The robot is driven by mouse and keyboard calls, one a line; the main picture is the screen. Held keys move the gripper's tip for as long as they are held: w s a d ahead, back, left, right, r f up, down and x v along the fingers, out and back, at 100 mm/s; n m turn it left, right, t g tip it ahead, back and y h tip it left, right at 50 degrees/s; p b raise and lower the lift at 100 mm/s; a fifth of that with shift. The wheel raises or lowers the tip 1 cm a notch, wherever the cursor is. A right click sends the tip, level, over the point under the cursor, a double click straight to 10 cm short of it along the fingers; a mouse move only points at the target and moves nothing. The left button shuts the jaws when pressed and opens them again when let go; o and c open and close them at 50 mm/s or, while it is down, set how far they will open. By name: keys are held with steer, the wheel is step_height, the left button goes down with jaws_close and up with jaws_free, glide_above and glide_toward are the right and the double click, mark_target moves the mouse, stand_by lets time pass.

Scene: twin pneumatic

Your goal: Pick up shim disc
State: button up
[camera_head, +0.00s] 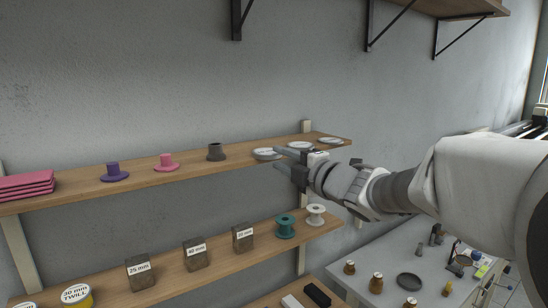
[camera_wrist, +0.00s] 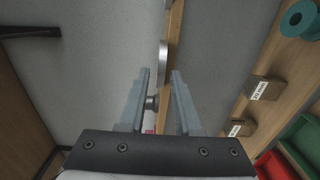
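Three flat pale grey discs with labels too small to read lie on the right part of the upper shelf: a left one (camera_head: 265,153), a middle one (camera_head: 302,144) and a right one (camera_head: 331,141). I cannot tell which is the shim disc. My gripper (camera_head: 278,159) is open at the shelf's front edge, close to the left and middle discs. In the wrist view, my gripper (camera_wrist: 160,72) has its two fingers apart with nothing held. One disc (camera_wrist: 163,52) shows edge-on just beyond the fingertips, roughly in line with the gap.
The upper shelf (camera_head: 80,192) also holds a dark grey flanged piece (camera_head: 216,152), a pink one (camera_head: 166,163) and a purple one (camera_head: 114,172). The lower shelf holds labelled blocks (camera_head: 196,254), a teal spool (camera_head: 285,227) and a white spool (camera_head: 315,215). A table (camera_head: 372,250) stands lower right.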

steer(key=shift+x, duration=0.9)
steer(key=shift+c, duration=0.2)
jaws_close()
step_height(320, 180, up, 2)
steer(key=shift+r+p, duration=0.25)
steer(key=shift+p, duration=0.55)
